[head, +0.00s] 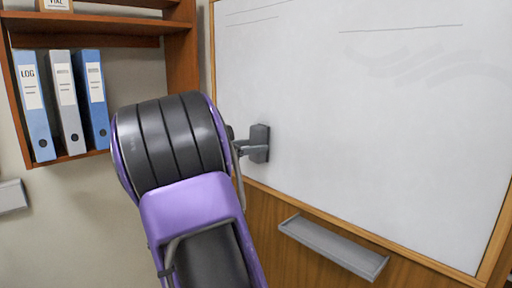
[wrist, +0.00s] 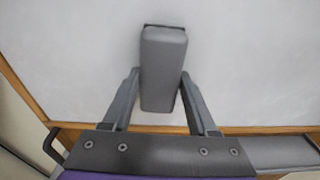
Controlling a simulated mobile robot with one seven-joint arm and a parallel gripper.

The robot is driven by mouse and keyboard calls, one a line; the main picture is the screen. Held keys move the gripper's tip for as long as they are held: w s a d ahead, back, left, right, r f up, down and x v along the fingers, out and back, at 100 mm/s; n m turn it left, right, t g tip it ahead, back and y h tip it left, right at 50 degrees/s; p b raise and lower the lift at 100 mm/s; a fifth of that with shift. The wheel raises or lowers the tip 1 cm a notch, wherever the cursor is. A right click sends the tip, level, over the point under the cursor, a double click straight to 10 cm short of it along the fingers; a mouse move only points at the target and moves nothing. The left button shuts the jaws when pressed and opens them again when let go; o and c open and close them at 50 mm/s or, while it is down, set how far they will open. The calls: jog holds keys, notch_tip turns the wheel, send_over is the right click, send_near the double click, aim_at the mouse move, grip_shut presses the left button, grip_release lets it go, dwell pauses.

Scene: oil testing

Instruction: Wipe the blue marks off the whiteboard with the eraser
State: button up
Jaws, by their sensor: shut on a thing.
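The whiteboard (head: 370,110) fills the right of the head view. It shows thin dark lines at the top and a faint grey smear at upper right; I see no blue marks on the part in view. The grey eraser (head: 260,143) is at the board's lower left, apparently against its surface. My gripper (head: 243,149) is shut on it, and my arm hides part of the gripper. In the wrist view the eraser (wrist: 163,70) stands upright between the two fingers of my gripper (wrist: 160,85), with the plain white board (wrist: 70,60) behind it.
A grey tray (head: 332,246) sticks out below the board on the wood panel. A wooden shelf (head: 95,25) with several binders (head: 66,103) is at upper left, close to my arm. The board right of the eraser is clear.

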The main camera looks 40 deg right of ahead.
jog(key=shift+d, duration=0.15)
jog(key=a, duration=0.6)
jog(key=shift+s, duration=0.25)
dwell(0.3)
jog(key=a, duration=0.3)
jog(key=shift+s, duration=0.1)
